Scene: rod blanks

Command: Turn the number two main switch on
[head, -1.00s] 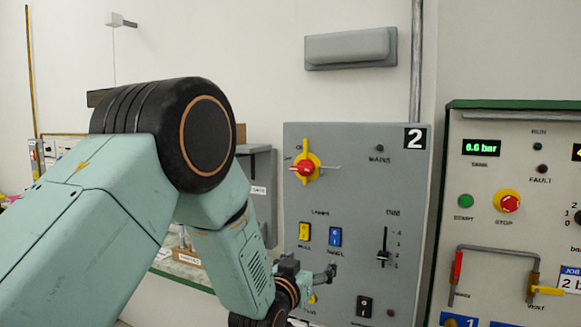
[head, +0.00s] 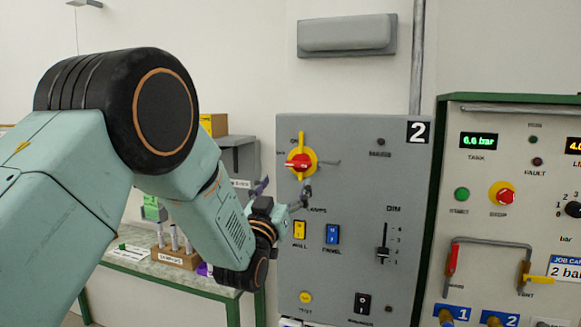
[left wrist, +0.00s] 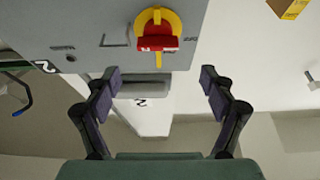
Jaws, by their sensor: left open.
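The main switch (head: 299,162) is a red rotary handle on a yellow plate, at the upper left of the grey panel (head: 345,280) marked 2. Its red handle lies roughly horizontal in the head view. My left gripper (head: 284,188) is open and empty, just below the switch in that view. In the left wrist view the switch (left wrist: 157,40) shows ahead, beyond the spread fingers of the left gripper (left wrist: 160,78), and no finger appears to touch it. The round MAINS lamp (head: 381,142) looks dark. My right gripper is not in view.
Below the switch are a yellow rocker (head: 299,230), a blue rocker (head: 332,234) and a DIM slider (head: 383,254). A green-framed panel (head: 480,226) stands to the right. A bench (head: 150,262) with a block of tubes is behind my left arm.

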